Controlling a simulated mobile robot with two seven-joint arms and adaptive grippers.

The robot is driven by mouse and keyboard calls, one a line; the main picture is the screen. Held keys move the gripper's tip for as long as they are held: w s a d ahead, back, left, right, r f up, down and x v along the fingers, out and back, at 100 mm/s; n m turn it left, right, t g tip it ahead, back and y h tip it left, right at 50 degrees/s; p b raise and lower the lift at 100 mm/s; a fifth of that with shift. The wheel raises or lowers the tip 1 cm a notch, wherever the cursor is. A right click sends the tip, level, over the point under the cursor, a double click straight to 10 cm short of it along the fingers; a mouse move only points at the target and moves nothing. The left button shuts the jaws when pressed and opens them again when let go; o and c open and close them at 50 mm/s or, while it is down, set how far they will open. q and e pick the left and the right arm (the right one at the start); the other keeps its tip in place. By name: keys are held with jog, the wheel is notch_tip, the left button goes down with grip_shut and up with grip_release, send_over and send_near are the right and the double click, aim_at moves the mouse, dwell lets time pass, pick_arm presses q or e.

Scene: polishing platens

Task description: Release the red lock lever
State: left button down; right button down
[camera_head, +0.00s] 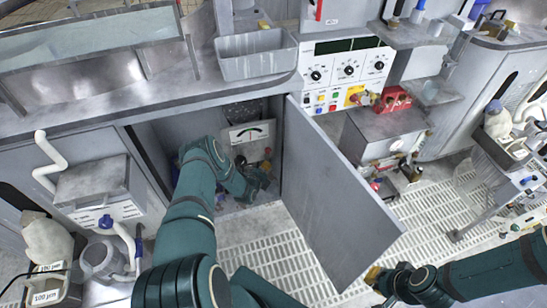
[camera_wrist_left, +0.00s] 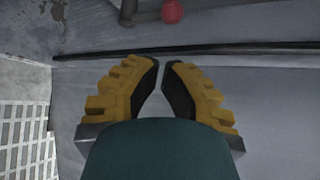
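A round red knob (camera_wrist_left: 172,12) on a grey bar shows at the top edge of the left wrist view; I cannot tell if it belongs to the red lock lever. A small red spot (camera_head: 268,152) shows inside the open cabinet in the head view. My left gripper (camera_head: 262,178) reaches into this cabinet, below that spot. In the left wrist view its yellow fingers (camera_wrist_left: 161,64) have their tips almost together, with nothing between them and apart from the red knob. My right gripper (camera_head: 374,276) is low at the right, its fingers mostly hidden.
The grey cabinet door (camera_head: 335,190) stands open to the right of my left arm. A gauge (camera_head: 249,133) is inside the cabinet. A control panel (camera_head: 345,72) and grey tray (camera_head: 257,54) are above. Grated floor (camera_head: 270,245) lies below. A red bar (camera_head: 319,10) is at the top.

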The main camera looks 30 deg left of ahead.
aim_at(268, 155)
pick_arm(q)
jog(key=b+x, duration=0.5)
jog(key=x, duration=0.5)
jog(key=shift+r, duration=0.1)
dwell(0.3)
